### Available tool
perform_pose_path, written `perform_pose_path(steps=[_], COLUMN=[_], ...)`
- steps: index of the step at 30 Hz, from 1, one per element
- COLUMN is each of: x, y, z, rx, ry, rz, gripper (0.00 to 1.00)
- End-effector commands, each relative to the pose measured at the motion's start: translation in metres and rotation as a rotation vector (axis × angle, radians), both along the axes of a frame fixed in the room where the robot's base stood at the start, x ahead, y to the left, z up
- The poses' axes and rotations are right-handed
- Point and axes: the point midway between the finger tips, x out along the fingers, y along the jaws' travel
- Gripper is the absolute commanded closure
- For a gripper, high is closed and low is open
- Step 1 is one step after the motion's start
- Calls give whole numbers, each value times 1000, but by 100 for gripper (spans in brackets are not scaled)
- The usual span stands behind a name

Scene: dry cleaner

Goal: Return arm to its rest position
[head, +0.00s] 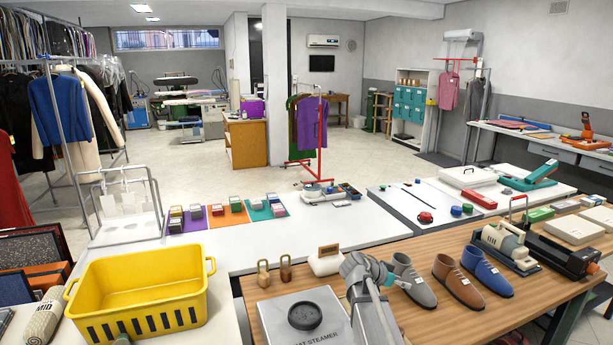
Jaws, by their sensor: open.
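A grey metal part of my arm (366,285) with a blue-teal cap rises from the bottom edge in the head view. It stands in front of the wooden table (285,272), between the hat steamer and the grey shoe. No gripper fingers can be made out, and the end of my arm does not show. I see nothing held. Whether the arm touches anything around it cannot be told from this one view.
A hat steamer (318,335) is left of my arm. A grey shoe (412,283), a brown shoe (458,284) and a blue shoe (487,274) stand to its right. A yellow basket (140,290) is at the left. Open floor (400,165) lies beyond the tables.

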Motion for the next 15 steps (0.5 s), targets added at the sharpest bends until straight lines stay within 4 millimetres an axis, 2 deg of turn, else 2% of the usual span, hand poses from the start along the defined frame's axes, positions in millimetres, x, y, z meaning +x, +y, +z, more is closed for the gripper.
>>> perform_pose_path(steps=[8, 15], x=[-56, -121], y=[11, 38], z=[-31, -62], rx=[155, 365], ry=[237, 501], rz=[107, 321], gripper=[48, 48])
